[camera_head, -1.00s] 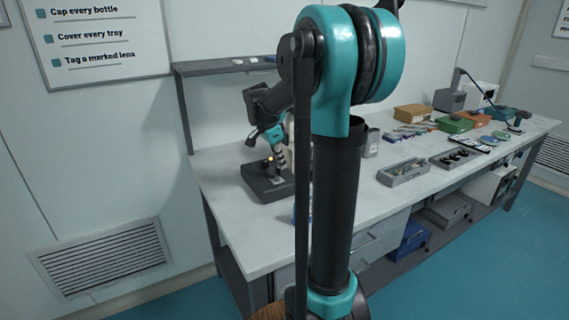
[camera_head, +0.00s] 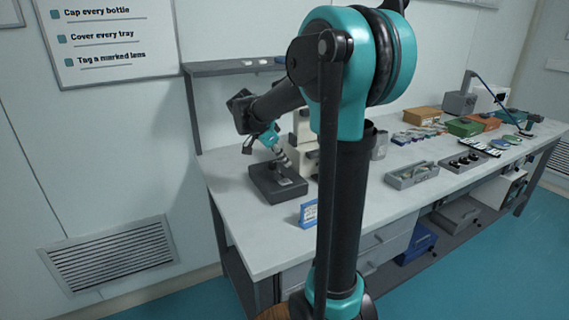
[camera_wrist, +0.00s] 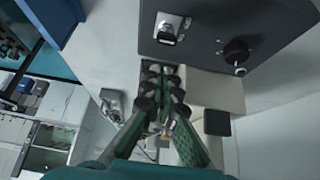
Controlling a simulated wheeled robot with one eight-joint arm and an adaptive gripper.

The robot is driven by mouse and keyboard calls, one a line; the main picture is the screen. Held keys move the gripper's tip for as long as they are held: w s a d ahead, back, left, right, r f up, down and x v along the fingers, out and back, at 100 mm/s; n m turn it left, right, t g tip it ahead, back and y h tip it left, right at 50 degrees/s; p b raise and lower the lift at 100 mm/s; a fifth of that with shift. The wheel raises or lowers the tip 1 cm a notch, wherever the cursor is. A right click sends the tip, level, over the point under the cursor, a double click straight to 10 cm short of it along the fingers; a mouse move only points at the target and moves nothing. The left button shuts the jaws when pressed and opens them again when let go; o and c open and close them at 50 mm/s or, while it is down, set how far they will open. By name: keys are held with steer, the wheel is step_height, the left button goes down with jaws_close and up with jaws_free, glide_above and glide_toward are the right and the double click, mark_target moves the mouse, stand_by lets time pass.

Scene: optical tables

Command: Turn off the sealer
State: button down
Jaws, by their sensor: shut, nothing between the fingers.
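A dark grey box (camera_head: 270,183), which I take for the sealer, stands on the left end of the bench. In the wrist view its dark face (camera_wrist: 200,48) has a silver plate with a switch lever (camera_wrist: 168,30) and a black round knob (camera_wrist: 236,56). My gripper (camera_head: 286,163) is shut and empty, pointing down close above the box's back right part. In the wrist view the shut fingertips (camera_wrist: 163,72) lie near the box's edge, below the switch plate. I cannot tell if they touch it. No label on the switch is readable.
A cream device (camera_head: 303,130) stands close behind the box. A blue-framed card (camera_head: 308,213) stands on the bench front. A grey tray (camera_head: 411,174) and several other things are to the right. A shelf (camera_head: 225,68) is above.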

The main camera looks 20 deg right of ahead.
stand_by(0.3)
steer(key=w+d+v, duration=0.1)
steer(key=v, duration=0.8)
steer(key=shift+s+r, duration=0.45)
steer(key=shift+a, duration=0.1)
steer(key=shift+s, duration=0.1)
